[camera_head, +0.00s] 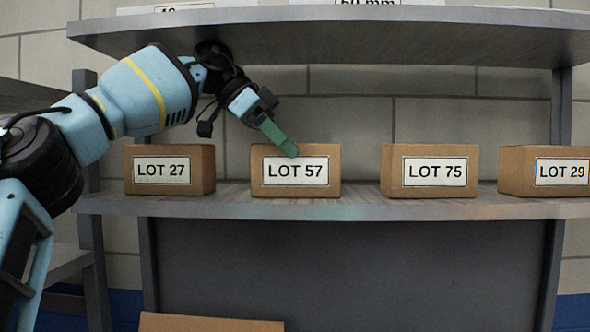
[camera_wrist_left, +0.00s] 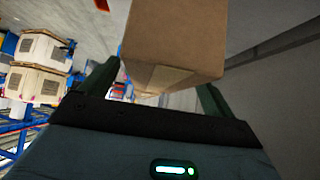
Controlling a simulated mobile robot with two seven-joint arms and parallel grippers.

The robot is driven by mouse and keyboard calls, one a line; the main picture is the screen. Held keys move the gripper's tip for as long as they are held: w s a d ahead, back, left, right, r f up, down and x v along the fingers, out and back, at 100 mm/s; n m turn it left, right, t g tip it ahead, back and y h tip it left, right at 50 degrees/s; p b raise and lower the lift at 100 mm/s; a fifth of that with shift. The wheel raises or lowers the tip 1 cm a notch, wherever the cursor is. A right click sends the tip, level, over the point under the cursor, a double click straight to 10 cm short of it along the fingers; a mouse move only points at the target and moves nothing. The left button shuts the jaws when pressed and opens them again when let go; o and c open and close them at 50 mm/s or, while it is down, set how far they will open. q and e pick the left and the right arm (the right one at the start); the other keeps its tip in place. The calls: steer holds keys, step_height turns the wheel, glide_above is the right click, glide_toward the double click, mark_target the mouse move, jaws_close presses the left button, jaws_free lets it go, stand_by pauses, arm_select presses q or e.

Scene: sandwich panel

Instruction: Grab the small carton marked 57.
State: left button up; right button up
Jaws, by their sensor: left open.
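The carton marked LOT 57 (camera_head: 262,183) is a small brown box with a white label, upright on the shelf board between LOT 27 and LOT 75. My left gripper (camera_head: 280,138) reaches down to it from the upper left, its green finger overlapping the carton's top edge above the label. The left wrist view shows a brown carton (camera_wrist_left: 175,35) close up, between the two spread fingers of my left gripper (camera_wrist_left: 160,85). The right fingertip is hidden behind the carton there. I cannot tell whether a finger touches it. My right gripper is out of view.
Cartons LOT 27 (camera_head: 208,172), LOT 75 (camera_head: 390,175) and LOT 29 (camera_head: 515,178) stand in the same row, with gaps between. The upper shelf board (camera_head: 330,38) hangs close above my left wrist. Another brown box (camera_head: 210,324) shows at the bottom edge.

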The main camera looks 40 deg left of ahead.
mark_target(300, 155)
arm_select(q)
steer(key=x, duration=0.3)
steer(key=shift+w+d, duration=0.1)
steer(key=shift+w, duration=0.05)
steer(key=c, duration=1.1)
